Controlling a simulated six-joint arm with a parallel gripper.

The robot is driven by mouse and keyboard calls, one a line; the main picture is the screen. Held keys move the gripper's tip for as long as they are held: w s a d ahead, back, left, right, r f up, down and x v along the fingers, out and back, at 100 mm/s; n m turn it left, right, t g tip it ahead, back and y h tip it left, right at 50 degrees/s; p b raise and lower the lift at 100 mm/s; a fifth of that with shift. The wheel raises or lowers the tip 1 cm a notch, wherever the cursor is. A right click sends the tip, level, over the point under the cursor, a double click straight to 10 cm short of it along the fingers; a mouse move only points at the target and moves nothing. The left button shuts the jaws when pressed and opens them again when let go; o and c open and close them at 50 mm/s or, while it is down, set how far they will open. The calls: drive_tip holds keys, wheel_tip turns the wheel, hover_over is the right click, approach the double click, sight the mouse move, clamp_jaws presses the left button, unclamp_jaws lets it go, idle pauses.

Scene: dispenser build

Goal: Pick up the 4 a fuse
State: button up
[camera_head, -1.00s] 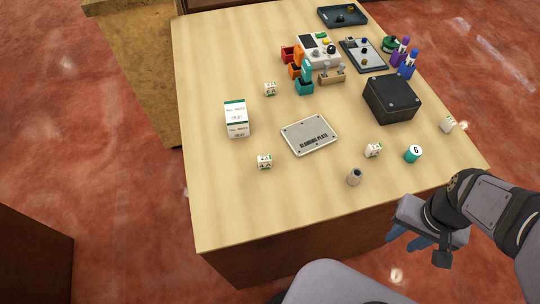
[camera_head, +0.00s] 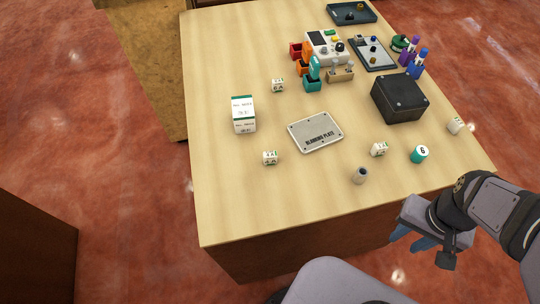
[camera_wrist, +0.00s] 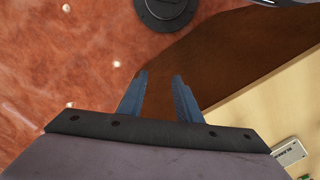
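Several small white fuse blocks with green and dark markings stand apart on the table. One is at the front left (camera_head: 269,157), one farther back (camera_head: 277,85), one at the front right (camera_head: 379,149) and one near the right edge (camera_head: 455,125). Their printed ratings are too small to read surely, so I cannot tell which is the 4 A fuse. My gripper (camera_head: 412,239) is off the table's front right edge, away from all the blocks. In the wrist view its two blue fingers (camera_wrist: 160,98) are spread apart with nothing between them.
The wooden table (camera_head: 225,205) holds a blanking plate (camera_head: 316,132), a white-green carton (camera_head: 243,114), a grey cylinder (camera_head: 360,176), a teal cylinder marked 6 (camera_head: 420,154) and a black box (camera_head: 400,97). Bins, a control box (camera_head: 328,48) and trays crowd the back. The left side is clear.

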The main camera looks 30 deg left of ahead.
drive_tip(key=shift+o, duration=0.9)
drive_tip(key=a+r+m+g+y, duration=0.1)
drive_tip(key=a+g+y, duration=0.1)
drive_tip(key=a, duration=0.2)
drive_tip(key=s+a+r+m+g+y+b, duration=0.1)
drive_tip(key=a+g+y, duration=0.1)
drive_tip(key=a, duration=0.3)
drive_tip(key=a+m+g+y, duration=0.1)
drive_tip(key=a+g+y, duration=0.1)
drive_tip(key=a, duration=0.3)
drive_tip(key=shift+s+a+r, duration=0.1)
drive_tip(key=shift+s+r, duration=0.1)
drive_tip(key=shift+r, duration=0.2)
drive_tip(key=m+g+y+b, duration=0.3)
drive_tip(key=m+y, duration=0.1)
drive_tip(key=m, duration=0.3)
approach(273, 154)
drive_tip(key=shift+s+a+f, duration=1)
drive_tip(key=shift+a+f, duration=0.2)
drive_tip(key=shift+f, duration=0.05)
drive_tip(key=shift+r+p+x, duration=0.15)
drive_tip(key=shift+p+x, duration=0.55)
drive_tip(key=shift+x, duration=0.9)
drive_tip(key=shift+r+p+x, duration=0.15)
drive_tip(key=shift+p+x, duration=0.5)
drive_tip(key=shift+x, duration=0.95)
drive_tip(key=shift+s+a+f, duration=0.25)
drive_tip(key=shift+a+f, duration=0.05)
drive_tip(key=shift+a, duration=0.1)
clamp_jaws()
